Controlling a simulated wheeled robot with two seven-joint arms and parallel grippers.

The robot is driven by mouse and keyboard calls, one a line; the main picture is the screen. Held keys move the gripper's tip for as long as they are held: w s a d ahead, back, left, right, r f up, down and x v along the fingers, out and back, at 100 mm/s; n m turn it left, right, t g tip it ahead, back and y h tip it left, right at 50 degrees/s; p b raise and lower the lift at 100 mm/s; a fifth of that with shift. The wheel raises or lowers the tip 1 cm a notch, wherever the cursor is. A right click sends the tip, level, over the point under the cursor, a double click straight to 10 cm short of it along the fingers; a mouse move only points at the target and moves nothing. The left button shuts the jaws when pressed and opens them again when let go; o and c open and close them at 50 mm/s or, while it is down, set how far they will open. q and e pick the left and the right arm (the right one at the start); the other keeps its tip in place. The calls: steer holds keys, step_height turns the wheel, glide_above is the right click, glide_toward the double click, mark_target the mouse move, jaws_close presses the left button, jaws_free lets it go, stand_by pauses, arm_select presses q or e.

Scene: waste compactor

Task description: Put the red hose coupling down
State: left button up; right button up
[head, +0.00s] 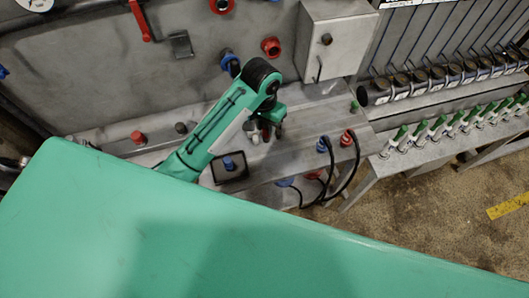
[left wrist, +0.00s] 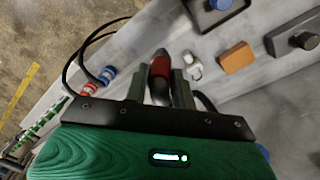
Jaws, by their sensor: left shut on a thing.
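My left gripper (head: 267,130) hangs from the green arm over the grey bench in the head view. In the left wrist view the left gripper (left wrist: 158,88) is shut on the red hose coupling (left wrist: 160,66), which has a red body and a dark lower part between the two fingers. The coupling's far end points away from the gripper towards the bench top. I cannot tell whether it touches the bench. In the head view the arm and fingers mostly hide it. My right gripper is not in view.
A blue coupling (head: 229,163) stands in a black tray. A small white fitting (left wrist: 194,66) and an orange block (left wrist: 236,57) lie near the gripper. Blue (head: 322,145) and red (head: 346,138) hose ends with black hoses are at the bench edge. A grey box (head: 335,42) stands behind.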

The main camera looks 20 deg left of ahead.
mark_target(266, 136)
arm_select(q)
step_height(266, 136, down, 5)
steer(key=shift+s+r+b, duration=0.1)
steer(key=shift+s+b, duration=0.05)
steer(key=shift+b, duration=1.05)
step_height(266, 136, down, 6)
steer(key=shift+a+f+p, duration=0.1)
steer(key=shift+f+p, duration=0.1)
steer(key=shift+p, duration=0.5)
step_height(266, 136, down, 4)
steer(key=shift+f+p, duration=0.25)
steer(key=shift+p, duration=0.3)
steer(key=shift+f, duration=0.15)
steer(key=o, duration=1)
steer(key=shift+f, duration=0.1)
